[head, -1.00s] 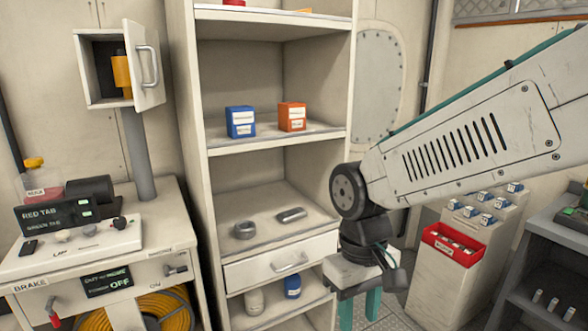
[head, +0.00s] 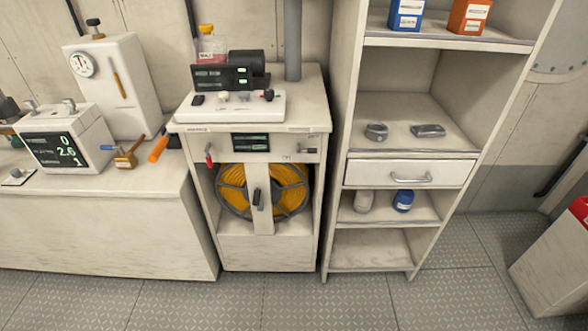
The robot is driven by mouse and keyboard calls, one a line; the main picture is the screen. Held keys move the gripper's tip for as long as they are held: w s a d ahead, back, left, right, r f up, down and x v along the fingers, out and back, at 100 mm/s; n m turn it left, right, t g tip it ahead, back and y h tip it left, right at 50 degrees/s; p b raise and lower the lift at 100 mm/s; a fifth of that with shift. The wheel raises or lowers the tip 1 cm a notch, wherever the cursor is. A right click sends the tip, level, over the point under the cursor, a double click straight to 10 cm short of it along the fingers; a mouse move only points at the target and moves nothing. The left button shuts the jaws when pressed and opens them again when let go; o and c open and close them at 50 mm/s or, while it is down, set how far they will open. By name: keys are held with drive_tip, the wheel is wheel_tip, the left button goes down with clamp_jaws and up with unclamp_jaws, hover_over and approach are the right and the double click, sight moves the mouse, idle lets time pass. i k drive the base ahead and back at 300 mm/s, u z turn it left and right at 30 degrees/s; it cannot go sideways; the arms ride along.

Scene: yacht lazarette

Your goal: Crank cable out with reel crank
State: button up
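The cable reel (head: 232,190), wound with yellow-orange cable, sits in the open front of a white cabinet (head: 268,252) near the middle of the head view. A pale upright post crosses the reel's front. A dark crank handle (head: 257,199) stands on the post. A red-handled lever (head: 209,156) is at the cabinet's upper left and a small dark latch or switch (head: 308,150) at its upper right. A dark display (head: 251,142) between them is too small to read. My gripper is out of view.
A white shelf unit (head: 409,247) with a closed drawer (head: 407,174) stands right of the cabinet. A counter (head: 100,235) with a display box (head: 63,150) stands to the left. The metal floor (head: 300,308) in front is clear. A pale bin (head: 552,262) is at far right.

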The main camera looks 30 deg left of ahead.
sight(257, 198)
drive_tip(key=z, duration=0.05)
drive_tip(key=k, duration=0.4)
drive_tip(key=u, duration=0.15)
drive_tip(key=i, duration=0.35)
drive_tip(key=u, duration=1.35)
